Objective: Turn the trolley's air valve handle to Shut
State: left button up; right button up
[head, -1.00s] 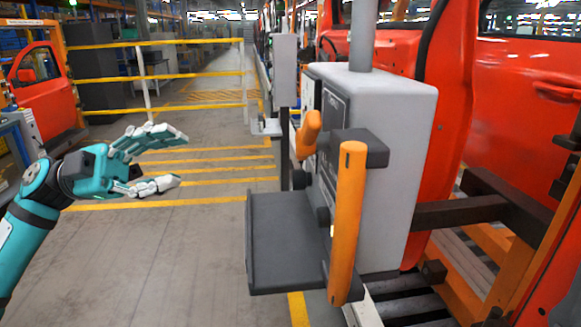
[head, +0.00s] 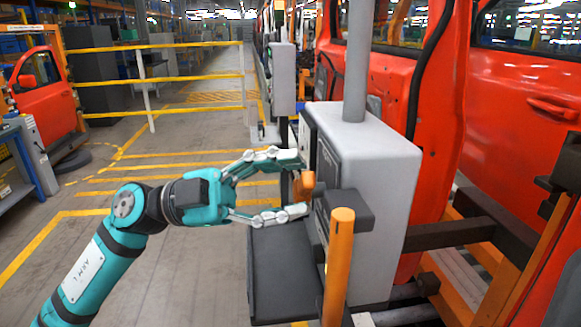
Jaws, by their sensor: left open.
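The trolley's grey box (head: 375,170) stands right of centre in the head view, with a dark panel on its left face. A short orange handle (head: 304,184) sticks out from that face; it looks like the air valve handle. A long upright orange bar (head: 339,262) on a dark bracket is nearer to me. My left gripper (head: 299,186) is open, with its fingers above and below the short handle. I cannot tell whether they touch it. The valve's markings cannot be read. My right gripper is not in view.
A dark tray (head: 280,270) juts out below the panel, under my left gripper. A grey post (head: 358,60) rises from the box. Red car doors (head: 510,110) fill the right side. A yellow railing (head: 160,80) stands behind; the floor on the left is open.

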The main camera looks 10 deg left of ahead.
pick_arm(q)
jog(key=shift+d+r, duration=0.1)
jog(key=shift+d, duration=0.25)
jog(key=shift+c, duration=0.4)
grip_shut()
jog(key=shift+m, duration=0.3)
jog(key=shift+s+d+f+m+g+y+b, duration=0.2)
jog(key=shift+f+m+y+b, duration=0.3)
jog(key=shift+m, duration=0.95)
jog(key=shift+s+a+f+m+g+y+b, duration=0.15)
jog(key=shift+f+m+g+y+b, duration=0.3)
jog(key=shift+m, duration=1.05)
jog(key=shift+s+d+f+m+g+y+b, duration=0.15)
jog(key=shift+f+m+y+b, duration=0.35)
jog(key=shift+m, duration=0.95)
